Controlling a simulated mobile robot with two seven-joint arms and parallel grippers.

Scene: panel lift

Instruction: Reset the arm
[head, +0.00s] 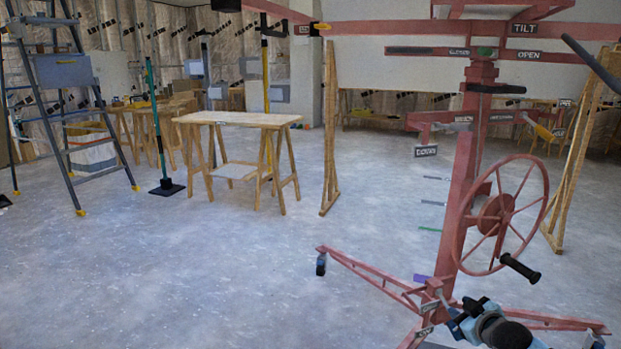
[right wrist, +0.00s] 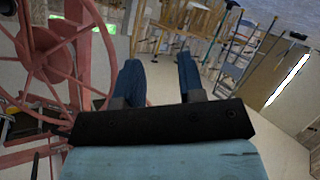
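The red panel lift (head: 462,190) stands at the right in the head view, with its spoked crank wheel (head: 497,215) and black crank handle (head: 520,268). The wheel also shows at the left of the right wrist view (right wrist: 62,50). My right gripper (head: 466,314) is low in front of the lift's base, below and left of the handle and apart from it. In the right wrist view its two blue fingers (right wrist: 158,62) are spread with nothing between them. My left gripper is not in view.
The lift's red legs (head: 370,272) spread low over the floor near my right arm. A wooden worktable (head: 238,119), a stepladder (head: 65,100) and a wooden trestle frame (head: 331,130) stand further back. The floor at left and centre is clear.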

